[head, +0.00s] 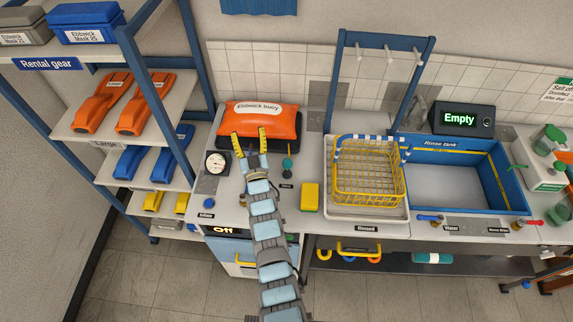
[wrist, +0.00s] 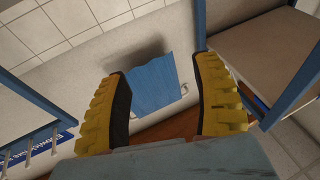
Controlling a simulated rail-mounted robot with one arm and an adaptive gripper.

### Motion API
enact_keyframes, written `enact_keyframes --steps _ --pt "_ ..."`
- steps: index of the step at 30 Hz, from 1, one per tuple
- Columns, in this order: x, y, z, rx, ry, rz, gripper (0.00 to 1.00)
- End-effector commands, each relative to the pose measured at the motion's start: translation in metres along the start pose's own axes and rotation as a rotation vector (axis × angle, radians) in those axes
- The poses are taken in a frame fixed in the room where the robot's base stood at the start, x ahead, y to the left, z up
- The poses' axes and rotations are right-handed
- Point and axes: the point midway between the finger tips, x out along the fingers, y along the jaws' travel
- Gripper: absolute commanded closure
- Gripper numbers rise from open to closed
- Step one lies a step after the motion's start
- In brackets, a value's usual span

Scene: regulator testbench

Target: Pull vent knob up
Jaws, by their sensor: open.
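A teal-green knob (head: 287,163) stands on the counter just right of my gripper, with a small dark label (head: 286,186) in front of it. The label is too small to read clearly; this looks like the vent knob.
A round gauge (head: 216,162) and a blue knob (head: 209,202) are left of my arm. A yellow block (head: 309,196) lies right of the teal knob. A yellow basket (head: 369,198) and the blue rinse tank (head: 511,182) are farther right. A rental shelf (head: 92,122) stands left.

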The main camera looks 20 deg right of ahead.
Motion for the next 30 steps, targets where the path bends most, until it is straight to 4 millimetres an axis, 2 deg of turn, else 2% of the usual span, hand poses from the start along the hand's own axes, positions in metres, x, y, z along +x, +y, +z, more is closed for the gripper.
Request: enact_keyframes --steps 1,6,15,21,30 --pt "0.015 0.009 0.009 -0.003 -0.042 0.013 0.35" --pt "0.05 0.037 0.039 -0.003 -0.203 0.054 0.35" --pt "0.089 0.088 0.077 0.02 -0.486 0.134 0.35" --pt "0.1 0.122 0.089 0.055 -0.673 0.189 0.35" --pt "0.089 0.158 0.092 0.137 -0.958 0.259 0.35"
